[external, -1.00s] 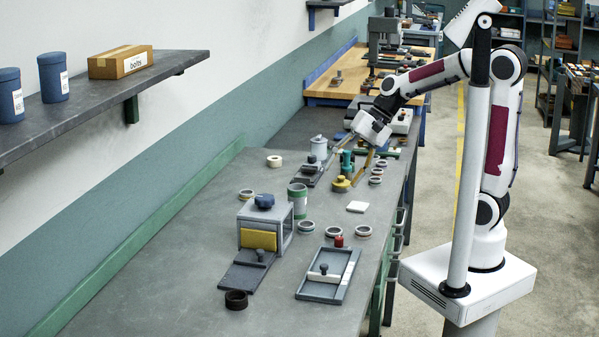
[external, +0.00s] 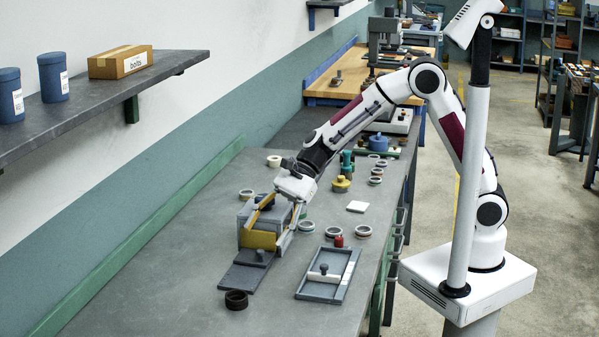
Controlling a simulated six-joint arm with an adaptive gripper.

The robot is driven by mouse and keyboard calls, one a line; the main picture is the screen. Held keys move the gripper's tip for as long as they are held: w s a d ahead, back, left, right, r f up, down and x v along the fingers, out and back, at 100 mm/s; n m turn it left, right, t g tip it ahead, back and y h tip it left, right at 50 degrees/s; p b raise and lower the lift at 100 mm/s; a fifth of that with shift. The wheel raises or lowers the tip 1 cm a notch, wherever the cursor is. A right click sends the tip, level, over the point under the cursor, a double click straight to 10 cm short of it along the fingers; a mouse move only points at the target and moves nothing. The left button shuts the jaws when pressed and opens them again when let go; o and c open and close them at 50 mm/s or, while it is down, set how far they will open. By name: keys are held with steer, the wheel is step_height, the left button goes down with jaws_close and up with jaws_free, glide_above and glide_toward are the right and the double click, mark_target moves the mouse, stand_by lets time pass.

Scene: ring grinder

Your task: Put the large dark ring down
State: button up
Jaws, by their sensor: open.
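The large dark ring (external: 236,300) lies flat on the grey bench (external: 150,290), at the near end in front of the sliding plate. My gripper (external: 265,240) is open, with its fingers spread and pointing down at the grey box (external: 245,213) with the yellow front panel (external: 257,240). The gripper is beyond the dark ring and apart from it. No ring shows between the fingers. The gripper hides part of the box and its blue knob. I cannot tell whether the fingers touch the box.
A dark plate with a knob (external: 245,274) extends from the box towards the ring. A grey tray (external: 318,291) lies to the right. The near left bench is clear.

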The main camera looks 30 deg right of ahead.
mark_target(230, 306)
steer(key=s+a+f+m, duration=0.1)
steer(key=s+a+f, duration=0.1)
steer(key=s+a+f+m, duration=0.1)
steer(key=s+a+f, duration=0.1)
steer(key=a, duration=0.1)
steer(key=s+a+f+g, duration=0.1)
steer(key=a+f, duration=0.1)
steer(key=a, duration=0.1)
steer(key=shift+s+m, duration=0.4)
steer(key=shift+x, duration=1.3)
steer(key=shift+f, duration=0.15)
steer(key=shift+d+f+x, duration=0.15)
steer(key=shift+x, duration=0.75)
steer(key=shift+d+f+x, duration=0.15)
steer(key=shift+x, duration=0.8)
steer(key=shift+s+a+f, duration=0.2)
steer(key=shift+a+f, duration=0.2)
steer(key=shift+a, duration=0.15)
steer(key=c, duration=1.5)
